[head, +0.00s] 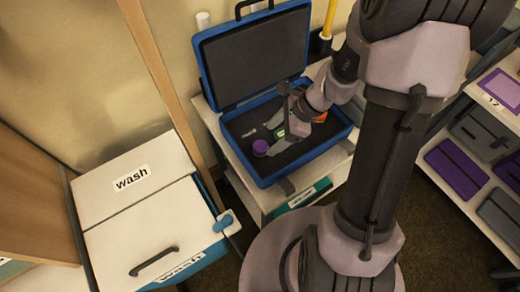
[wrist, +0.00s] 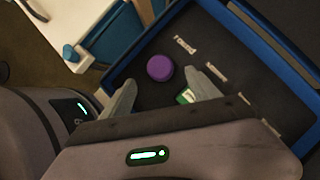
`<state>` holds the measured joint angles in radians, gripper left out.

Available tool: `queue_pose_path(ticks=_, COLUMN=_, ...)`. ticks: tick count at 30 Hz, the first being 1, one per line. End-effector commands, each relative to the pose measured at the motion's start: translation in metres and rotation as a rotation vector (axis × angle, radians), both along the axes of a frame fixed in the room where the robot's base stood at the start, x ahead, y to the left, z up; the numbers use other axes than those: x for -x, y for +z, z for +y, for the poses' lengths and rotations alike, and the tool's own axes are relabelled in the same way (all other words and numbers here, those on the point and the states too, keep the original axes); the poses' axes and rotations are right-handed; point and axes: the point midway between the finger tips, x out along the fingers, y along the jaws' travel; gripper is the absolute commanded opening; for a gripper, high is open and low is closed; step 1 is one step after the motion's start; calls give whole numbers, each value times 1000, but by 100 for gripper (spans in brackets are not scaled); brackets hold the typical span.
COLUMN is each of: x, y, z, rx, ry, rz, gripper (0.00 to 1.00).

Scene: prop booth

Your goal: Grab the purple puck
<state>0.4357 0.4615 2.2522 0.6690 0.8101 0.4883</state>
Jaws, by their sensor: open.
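The purple puck (head: 260,147) is a short round disc on the dark floor of the open blue case (head: 325,147), near its left front corner. It also shows in the wrist view (wrist: 160,67), top face clear. My gripper (head: 280,127) reaches into the case from the right, close beside the puck. In the wrist view my gripper (wrist: 159,80) is open and empty. Its two grey fingers are spread to either side, with the puck just beyond the fingertips, roughly in line with the gap. I cannot tell the fingertips' exact height above the case floor.
The case lid (head: 257,57) stands open at the back. A green item (wrist: 185,97) lies by the right finger, and an orange item (head: 321,117) sits near my wrist. A white "wash" bin (head: 140,245) stands at left; shelves with purple and grey cases (head: 457,168) are at right.

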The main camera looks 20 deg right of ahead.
Motion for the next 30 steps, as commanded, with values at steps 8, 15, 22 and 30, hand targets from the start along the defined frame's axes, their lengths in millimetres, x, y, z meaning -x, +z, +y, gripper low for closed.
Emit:
queue_pose_path(ticks=8, x=-10, y=-43, z=27, rx=0, ry=3, rz=1, gripper=70)
queue_pose_path(ticks=15, x=-11, y=-43, z=29, rx=0, ry=1, rz=0, gripper=70)
queue_pose_path(ticks=22, x=-11, y=-42, z=29, rx=0, ry=2, rz=-1, gripper=29)
queue_pose_path(ticks=30, x=-11, y=-42, z=29, rx=0, ry=2, rz=-1, gripper=2)
